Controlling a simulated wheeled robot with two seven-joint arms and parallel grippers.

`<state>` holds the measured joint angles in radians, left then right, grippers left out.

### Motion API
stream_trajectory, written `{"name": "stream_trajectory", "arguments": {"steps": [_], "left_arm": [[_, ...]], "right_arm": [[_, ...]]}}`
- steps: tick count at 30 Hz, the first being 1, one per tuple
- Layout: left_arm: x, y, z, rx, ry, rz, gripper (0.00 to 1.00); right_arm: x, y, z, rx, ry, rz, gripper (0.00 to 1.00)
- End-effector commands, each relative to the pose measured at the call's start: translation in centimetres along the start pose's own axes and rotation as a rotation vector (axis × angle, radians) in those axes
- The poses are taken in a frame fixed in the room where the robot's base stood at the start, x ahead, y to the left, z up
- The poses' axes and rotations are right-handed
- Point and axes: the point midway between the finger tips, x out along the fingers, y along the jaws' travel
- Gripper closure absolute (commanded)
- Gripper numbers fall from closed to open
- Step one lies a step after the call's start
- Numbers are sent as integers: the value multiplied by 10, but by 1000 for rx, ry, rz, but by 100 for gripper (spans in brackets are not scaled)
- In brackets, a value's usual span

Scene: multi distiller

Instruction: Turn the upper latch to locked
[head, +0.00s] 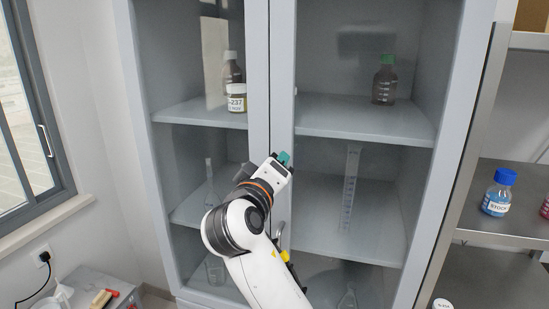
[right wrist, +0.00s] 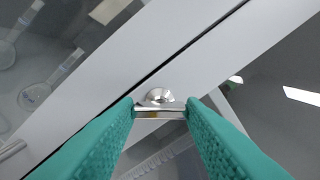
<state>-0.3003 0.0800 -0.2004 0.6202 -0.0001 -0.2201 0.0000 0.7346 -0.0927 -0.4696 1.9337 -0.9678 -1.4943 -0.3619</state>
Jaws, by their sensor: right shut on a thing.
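The upper latch (right wrist: 158,97) is a small shiny metal turn piece with a round base and a flat bar, on the pale cabinet frame beside the dark door seam. In the right wrist view its bar lies across the picture, at a slant to the seam. My right gripper (right wrist: 160,114) has teal fingers, one at each end of the bar, and is shut on it. In the head view the right gripper (head: 283,158) is at the middle of the cabinet front, and the latch is hidden behind it. My left gripper is not in view.
The tall grey cabinet (head: 257,60) has glass doors, with bottles and glassware inside. A metal handle (head: 280,229) shows lower at the seam, beside my arm. An open shelf (head: 490,228) with a blue-capped bottle (head: 498,193) stands right. A window is at left.

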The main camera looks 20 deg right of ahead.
Motion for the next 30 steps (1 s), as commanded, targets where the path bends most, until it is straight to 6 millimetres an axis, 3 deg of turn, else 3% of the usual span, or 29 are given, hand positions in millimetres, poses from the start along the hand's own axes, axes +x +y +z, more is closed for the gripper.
{"name": "stream_trajectory", "arguments": {"steps": [1, 15, 30], "left_arm": [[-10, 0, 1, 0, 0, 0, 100], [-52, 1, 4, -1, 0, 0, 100], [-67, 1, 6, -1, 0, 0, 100]], "right_arm": [[0, -4, 3, -45, 0, 1, 86], [0, -3, 3, -459, -2, 0, 86], [0, 0, 1, -663, -2, -1, 86]]}}
